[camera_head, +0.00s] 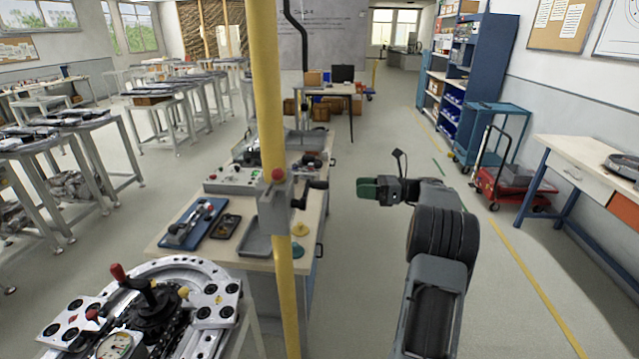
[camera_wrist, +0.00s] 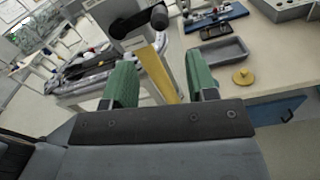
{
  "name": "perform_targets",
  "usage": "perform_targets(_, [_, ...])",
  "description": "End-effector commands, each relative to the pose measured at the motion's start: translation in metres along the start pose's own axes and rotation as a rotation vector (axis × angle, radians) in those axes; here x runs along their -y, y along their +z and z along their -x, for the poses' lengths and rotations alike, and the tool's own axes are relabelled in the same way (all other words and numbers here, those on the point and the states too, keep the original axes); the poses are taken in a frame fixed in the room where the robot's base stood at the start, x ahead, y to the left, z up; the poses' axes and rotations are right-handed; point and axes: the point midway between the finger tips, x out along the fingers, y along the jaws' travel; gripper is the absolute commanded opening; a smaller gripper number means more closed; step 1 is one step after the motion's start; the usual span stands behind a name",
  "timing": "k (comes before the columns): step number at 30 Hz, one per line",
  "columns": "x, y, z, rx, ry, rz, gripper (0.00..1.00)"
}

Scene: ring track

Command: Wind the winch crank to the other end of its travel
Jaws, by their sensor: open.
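The winch (camera_head: 274,212) is a grey box fixed on a yellow post (camera_head: 267,80), with a small red knob on top. Its dark crank (camera_head: 302,195) points up and to the right, ending in a black handle (camera_head: 317,184). In the wrist view the crank (camera_wrist: 132,23) shows at the top, with its handle end (camera_wrist: 158,16) at the right, beyond my fingertips. My gripper (camera_head: 367,188) has green fingers and is to the right of the crank, apart from it. In the wrist view my gripper (camera_wrist: 161,78) is open with nothing held.
The workbench (camera_head: 170,242) behind the post carries a grey tray (camera_head: 258,240), a control box (camera_head: 232,180) and a yellow knob (camera_head: 300,229). A round metal fixture (camera_head: 205,266) stands at the front left. The floor between bench and right-hand table (camera_head: 580,152) is clear around my arm.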

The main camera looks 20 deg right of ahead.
Motion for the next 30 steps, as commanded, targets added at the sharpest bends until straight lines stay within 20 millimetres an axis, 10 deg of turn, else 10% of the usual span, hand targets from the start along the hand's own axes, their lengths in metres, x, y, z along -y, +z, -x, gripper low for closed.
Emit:
perform_targets(16, [-0.001, 0.001, -0.099, -0.002, 0.002, 0.000, 0.52])
perform_targets(30, [0.000, -0.001, -0.126, -0.002, -0.001, 0.001, 0.52])
